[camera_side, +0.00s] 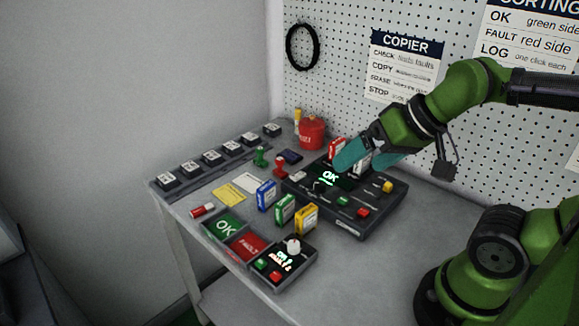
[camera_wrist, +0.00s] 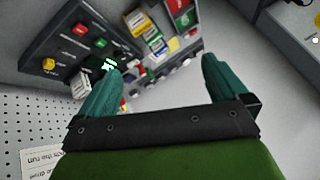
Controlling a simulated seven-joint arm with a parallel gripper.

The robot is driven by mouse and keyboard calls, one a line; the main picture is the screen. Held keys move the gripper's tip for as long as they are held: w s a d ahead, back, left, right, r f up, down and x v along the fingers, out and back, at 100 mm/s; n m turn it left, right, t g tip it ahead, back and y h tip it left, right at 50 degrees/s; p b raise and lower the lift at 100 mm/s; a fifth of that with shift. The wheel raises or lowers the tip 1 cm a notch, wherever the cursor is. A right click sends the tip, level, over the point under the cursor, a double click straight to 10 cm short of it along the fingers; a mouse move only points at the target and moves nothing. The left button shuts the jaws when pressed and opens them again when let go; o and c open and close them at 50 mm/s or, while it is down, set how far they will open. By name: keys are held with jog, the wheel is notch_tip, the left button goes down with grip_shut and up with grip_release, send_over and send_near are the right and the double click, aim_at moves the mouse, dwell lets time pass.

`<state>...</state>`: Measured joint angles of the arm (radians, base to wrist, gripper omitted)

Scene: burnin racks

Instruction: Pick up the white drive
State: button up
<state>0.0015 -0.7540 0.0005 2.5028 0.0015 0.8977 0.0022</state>
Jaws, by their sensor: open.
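The white drive (camera_side: 362,161) stands upright at the back of the dark copier box (camera_side: 348,222), partly hidden by my fingers in the side view. In the wrist view the white drive (camera_wrist: 80,84) shows just left of the left finger, outside the gap between the fingers. My gripper (camera_side: 360,168) has teal fingers, spread apart with nothing held, above the back of the copier. Whether a finger touches the white drive cannot be told.
A red drive (camera_side: 337,148) stands close to the white one. Blue (camera_side: 266,195), green (camera_side: 285,210) and yellow (camera_side: 306,219) drives stand before the copier, near the OK (camera_side: 224,225) and FAULT (camera_side: 249,245) trays. A pegboard (camera_side: 345,50) bounds the back. The table right of the copier is clear.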

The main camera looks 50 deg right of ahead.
dwell(0.3)
jog(key=shift+c, duration=1)
